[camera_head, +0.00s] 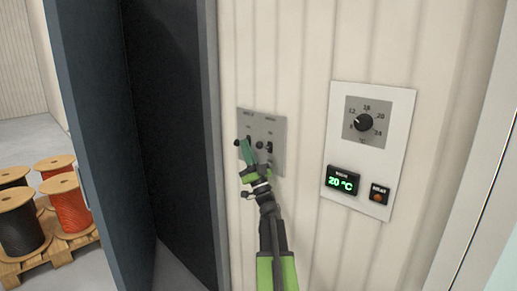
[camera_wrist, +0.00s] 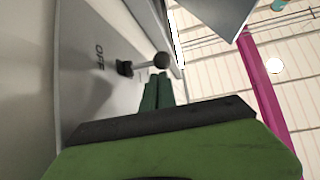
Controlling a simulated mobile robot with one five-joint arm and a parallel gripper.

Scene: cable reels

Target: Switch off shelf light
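A grey switch plate (camera_head: 276,126) with two toggle switches is on the ribbed wall; its small labels cannot be read in the head view. The right toggle (camera_head: 269,147) is in plain sight, and the left toggle (camera_head: 237,142) is partly behind my gripper (camera_head: 245,145). In the wrist view, a toggle with a dark ball knob (camera_wrist: 161,61) sticks out from the plate, with the word OFF beside its base. My gripper (camera_wrist: 157,78) has its green fingers together, empty, close by this knob. I cannot tell whether they touch it.
Right of the switches is a white panel (camera_head: 398,113) with a temperature dial (camera_head: 363,122), a display reading 20 °C (camera_head: 342,181) and an orange button (camera_head: 378,197). A dark doorway edge (camera_head: 210,120) lies left. Cable reels (camera_head: 68,205) stand on a pallet farther left.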

